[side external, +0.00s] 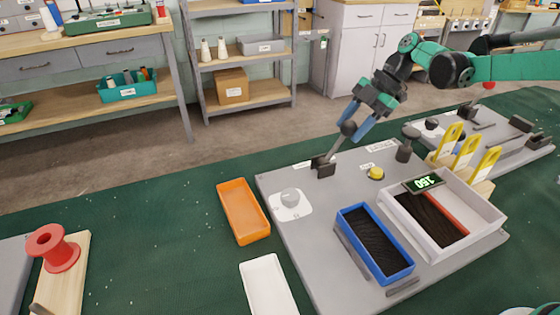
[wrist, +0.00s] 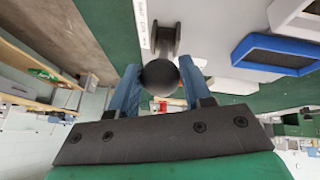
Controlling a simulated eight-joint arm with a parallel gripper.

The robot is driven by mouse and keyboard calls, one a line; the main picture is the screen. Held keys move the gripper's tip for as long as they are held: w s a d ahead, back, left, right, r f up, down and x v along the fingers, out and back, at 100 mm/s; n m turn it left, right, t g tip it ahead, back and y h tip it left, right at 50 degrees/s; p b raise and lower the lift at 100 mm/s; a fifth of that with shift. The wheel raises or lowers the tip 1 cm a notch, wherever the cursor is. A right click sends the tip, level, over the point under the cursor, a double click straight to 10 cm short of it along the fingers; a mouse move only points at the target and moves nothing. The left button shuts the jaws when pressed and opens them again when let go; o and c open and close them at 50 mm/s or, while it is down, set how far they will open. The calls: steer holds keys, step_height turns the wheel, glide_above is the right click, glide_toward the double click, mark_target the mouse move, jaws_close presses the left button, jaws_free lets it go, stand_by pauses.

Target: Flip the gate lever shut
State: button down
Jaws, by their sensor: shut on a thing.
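The gate lever (side external: 338,144) is a grey rod with a dark ball knob, rising from a dark bracket (side external: 323,166) at the back of the grey board (side external: 300,220). It leans to the right in the side view. My gripper (side external: 352,128) has blue fingers and is shut on the dark knob at the lever's top. In the wrist view the knob (wrist: 160,77) sits between the two blue fingers (wrist: 160,92). The bracket (wrist: 166,38) shows beyond it, and the knob hides most of the rod.
A second dark knobbed post (side external: 407,143) and a yellow button (side external: 376,173) stand to the right on the board. A blue tray (side external: 351,246), a white bin with a display (side external: 480,222) and yellow upright pieces (side external: 466,150) lie nearby. An orange tray (side external: 243,211) is left of the board.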

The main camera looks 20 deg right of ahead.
steer(key=shift+s+d+f, duration=0.1)
steer(key=shift+d+f, duration=0.05)
steer(key=shift+d, duration=0.05)
steer(key=shift+c, duration=1.9)
jaws_free()
steer(key=v, duration=0.5)
steer(key=shift+d+r, duration=0.1)
steer(key=shift+r, duration=0.25)
